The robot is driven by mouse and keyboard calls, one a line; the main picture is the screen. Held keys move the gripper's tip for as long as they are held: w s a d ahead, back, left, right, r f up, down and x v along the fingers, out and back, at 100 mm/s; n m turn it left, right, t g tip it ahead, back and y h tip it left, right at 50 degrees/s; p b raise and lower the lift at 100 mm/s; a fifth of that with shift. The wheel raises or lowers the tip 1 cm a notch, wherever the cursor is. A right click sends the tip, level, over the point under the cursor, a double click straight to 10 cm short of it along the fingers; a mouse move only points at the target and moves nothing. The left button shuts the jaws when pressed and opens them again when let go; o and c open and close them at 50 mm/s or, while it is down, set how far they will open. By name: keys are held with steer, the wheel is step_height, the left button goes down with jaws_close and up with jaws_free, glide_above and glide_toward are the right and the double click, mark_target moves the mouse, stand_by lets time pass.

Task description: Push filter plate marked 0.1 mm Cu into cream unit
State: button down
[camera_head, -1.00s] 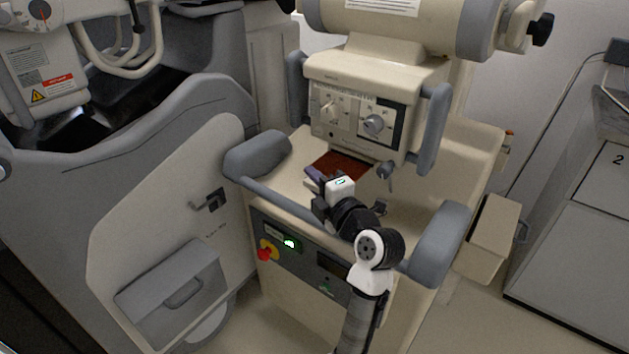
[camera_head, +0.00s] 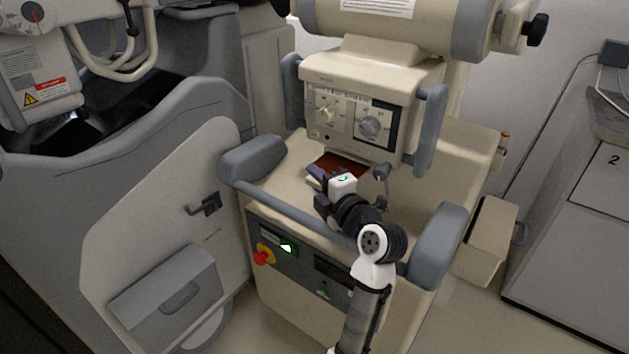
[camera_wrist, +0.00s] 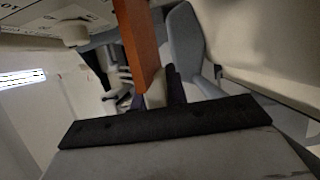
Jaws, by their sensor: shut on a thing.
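A copper-brown filter plate (camera_head: 343,164) lies nearly flat just below the lower front of the cream unit (camera_head: 416,80). Its far edge reaches the unit's underside; I cannot tell how far it is in. Its marking is not readable. In the wrist view the plate (camera_wrist: 141,42) runs from my fingers up past the unit's pale underside (camera_wrist: 60,28). My gripper (camera_head: 318,178) is shut on the plate's near end. Its dark fingers (camera_wrist: 155,90) also show in the wrist view, around a pale block at that end.
A grey handrail (camera_head: 290,213) runs along the cart's front, below my arm. A small lever (camera_head: 382,180) hangs under the unit, right of the plate. Grey handles (camera_head: 430,130) flank the unit. The cream cart top (camera_head: 465,150) is clear on the right.

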mark_target(325, 170)
steer(key=shift+w+d+b, duration=0.45)
steer(key=shift+w+d, duration=0.25)
steer(key=shift+w, duration=0.25)
steer(key=shift+w+d+r, duration=0.2)
steer(key=shift+w+r, duration=0.1)
